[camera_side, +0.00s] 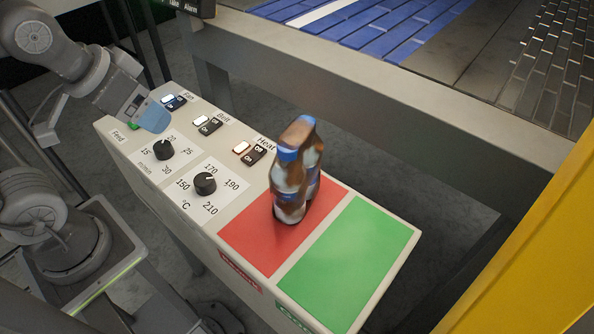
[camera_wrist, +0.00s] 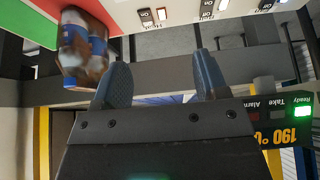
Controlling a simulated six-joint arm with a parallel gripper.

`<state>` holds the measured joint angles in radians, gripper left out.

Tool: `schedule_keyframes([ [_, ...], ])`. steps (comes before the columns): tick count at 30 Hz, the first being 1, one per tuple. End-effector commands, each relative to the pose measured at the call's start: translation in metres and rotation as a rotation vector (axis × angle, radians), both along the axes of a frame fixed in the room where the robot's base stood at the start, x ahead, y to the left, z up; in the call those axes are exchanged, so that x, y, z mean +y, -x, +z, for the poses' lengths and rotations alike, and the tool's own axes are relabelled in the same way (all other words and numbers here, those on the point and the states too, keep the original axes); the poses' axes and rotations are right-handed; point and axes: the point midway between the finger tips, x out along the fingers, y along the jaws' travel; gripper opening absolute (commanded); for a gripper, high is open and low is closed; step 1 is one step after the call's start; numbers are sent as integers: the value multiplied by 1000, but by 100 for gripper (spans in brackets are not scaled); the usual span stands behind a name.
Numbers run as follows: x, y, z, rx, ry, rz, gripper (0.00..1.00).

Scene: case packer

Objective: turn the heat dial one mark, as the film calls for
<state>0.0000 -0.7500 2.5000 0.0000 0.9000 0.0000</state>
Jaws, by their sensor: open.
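The heat dial (camera_side: 205,183) is a black knob on a white plate marked 150, 170, 190, 210 and °C. Its pointer is too small to read surely. My gripper (camera_side: 152,115) is above the far left end of the panel, apart from the dial. In the wrist view my gripper (camera_wrist: 162,80) shows two blue fingers spread with nothing between them. A film-wrapped pack of bottles (camera_side: 293,175) stands on the red pad (camera_side: 255,240); the pack also shows in the wrist view (camera_wrist: 84,48). A display (camera_wrist: 285,119), upside down, reads 190° with a green Ready light.
The feed dial (camera_side: 163,149) sits left of the heat dial, near my gripper. Fan, Belt and Heat switches (camera_side: 254,152) line the panel's far edge. The green pad (camera_side: 350,260) is empty. A grey conveyor rail (camera_side: 400,110) runs behind the panel.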

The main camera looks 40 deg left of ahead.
Motion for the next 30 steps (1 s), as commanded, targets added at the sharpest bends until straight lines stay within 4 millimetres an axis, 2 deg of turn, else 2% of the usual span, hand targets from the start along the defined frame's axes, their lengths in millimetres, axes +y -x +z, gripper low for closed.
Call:
schedule_keyframes([
  [14,-1,-2,0,18,-6,-18,68],
  [17,-4,-9,-3,88,-33,-93,68],
  [24,-17,-34,-19,355,-96,-423,68],
  [30,-24,-47,-30,477,-105,-606,68],
])
